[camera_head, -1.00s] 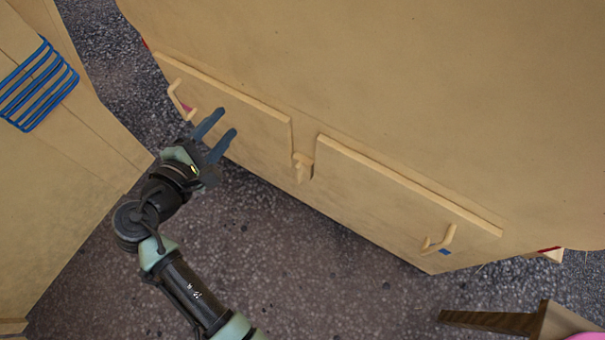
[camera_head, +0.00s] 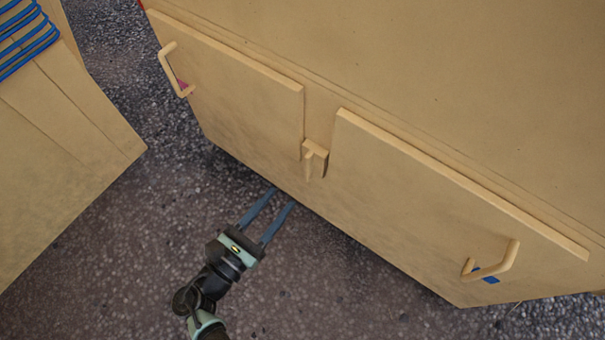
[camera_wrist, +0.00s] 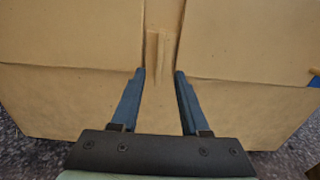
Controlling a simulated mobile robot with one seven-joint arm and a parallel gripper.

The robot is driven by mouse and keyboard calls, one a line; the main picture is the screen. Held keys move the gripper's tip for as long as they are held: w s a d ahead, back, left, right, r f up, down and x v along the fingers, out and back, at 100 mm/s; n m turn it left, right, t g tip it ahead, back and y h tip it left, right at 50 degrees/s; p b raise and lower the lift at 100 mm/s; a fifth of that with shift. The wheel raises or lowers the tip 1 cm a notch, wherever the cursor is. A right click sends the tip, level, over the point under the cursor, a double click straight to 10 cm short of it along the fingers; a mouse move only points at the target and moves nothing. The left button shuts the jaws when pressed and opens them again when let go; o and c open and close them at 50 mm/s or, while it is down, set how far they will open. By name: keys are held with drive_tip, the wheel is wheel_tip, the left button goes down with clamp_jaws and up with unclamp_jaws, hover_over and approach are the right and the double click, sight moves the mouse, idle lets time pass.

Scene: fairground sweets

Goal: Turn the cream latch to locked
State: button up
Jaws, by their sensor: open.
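The cream latch (camera_head: 314,158) is a small block with a short lever on the cabinet front, in the strip between two door panels. Its lever points downward in the head view. In the wrist view the latch (camera_wrist: 156,47) shows upright, beyond and roughly between my fingertips. My gripper (camera_head: 282,196) is open and empty, with two blue fingers apart. It is below and to the left of the latch in the head view, not touching it. In the wrist view my gripper (camera_wrist: 161,72) points at the cabinet front.
The left door panel (camera_head: 235,100) has a looped handle (camera_head: 167,68) with a pink mark. The right door panel (camera_head: 430,195) has a handle (camera_head: 493,262) with a blue mark. Another cream unit with a blue rack (camera_head: 28,38) stands at left. Speckled floor (camera_head: 120,240) is clear in front.

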sight(306, 169)
drive_tip(key=b+x, duration=0.3)
drive_tip(key=x, duration=0.4)
drive_tip(key=shift+w+d+f, duration=0.1)
drive_tip(key=shift+w+d, duration=0.1)
drive_tip(key=shift+w, duration=0.1)
drive_tip(key=shift+w+d, duration=0.35)
drive_tip(key=shift+w, duration=0.1)
clamp_jaws()
